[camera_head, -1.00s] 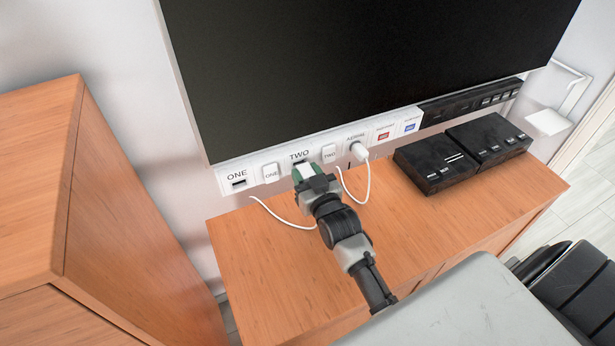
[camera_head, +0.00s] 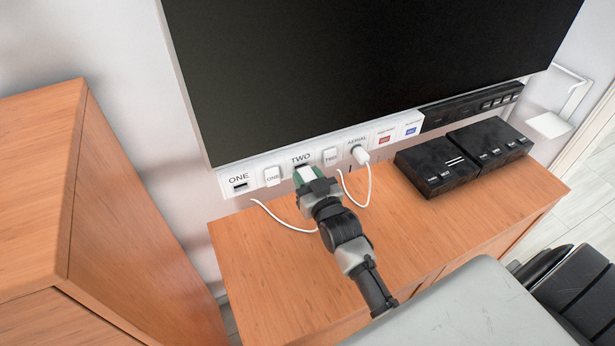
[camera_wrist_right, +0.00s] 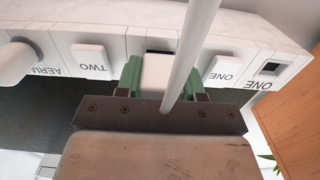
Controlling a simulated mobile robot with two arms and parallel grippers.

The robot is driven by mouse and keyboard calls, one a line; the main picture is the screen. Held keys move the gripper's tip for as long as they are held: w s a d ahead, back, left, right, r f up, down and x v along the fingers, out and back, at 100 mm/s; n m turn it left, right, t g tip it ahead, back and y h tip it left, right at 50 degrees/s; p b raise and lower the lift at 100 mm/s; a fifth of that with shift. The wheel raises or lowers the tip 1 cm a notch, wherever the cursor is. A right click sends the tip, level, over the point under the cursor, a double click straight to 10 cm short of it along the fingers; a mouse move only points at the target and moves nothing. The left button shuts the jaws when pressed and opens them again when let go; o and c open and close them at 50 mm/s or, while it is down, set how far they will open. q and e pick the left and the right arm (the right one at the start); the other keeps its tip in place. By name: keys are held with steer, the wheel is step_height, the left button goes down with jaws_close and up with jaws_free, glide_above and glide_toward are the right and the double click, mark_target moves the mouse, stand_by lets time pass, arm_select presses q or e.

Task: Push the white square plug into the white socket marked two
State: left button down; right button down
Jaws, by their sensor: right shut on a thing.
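The white square plug (camera_wrist_right: 155,72) is between the green fingers of my right gripper (camera_wrist_right: 158,80) in the right wrist view, which are shut on it. In the head view my right gripper (camera_head: 309,176) is at the white panel, just below the label TWO. The white socket marked two (camera_head: 301,160) is mostly hidden behind the plug and gripper; its dark opening shows at the plug's far end in the right wrist view (camera_wrist_right: 160,45). I cannot tell whether the plug's tip is inside the opening. My left gripper is not in view.
The panel also has a socket marked ONE (camera_head: 240,185), white caps ONE (camera_head: 271,176) and TWO (camera_head: 330,157), and a white plug in AERIAL (camera_head: 360,154). A black screen (camera_head: 360,70) is above. Black boxes (camera_head: 437,165) stand on the wooden cabinet (camera_head: 270,260). A white cable crosses the wrist view.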

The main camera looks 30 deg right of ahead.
steer(key=shift+p, duration=0.5)
stand_by(1.0)
steer(key=shift+w, duration=0.5)
stand_by(0.3)
steer(key=c, duration=0.6)
jaws_free()
steer(key=s, duration=0.3)
steer(key=s+b, duration=0.1)
steer(key=s, duration=0.6)
steer(key=shift+s+a+b, duration=0.3)
steer(key=shift+s, duration=0.1)
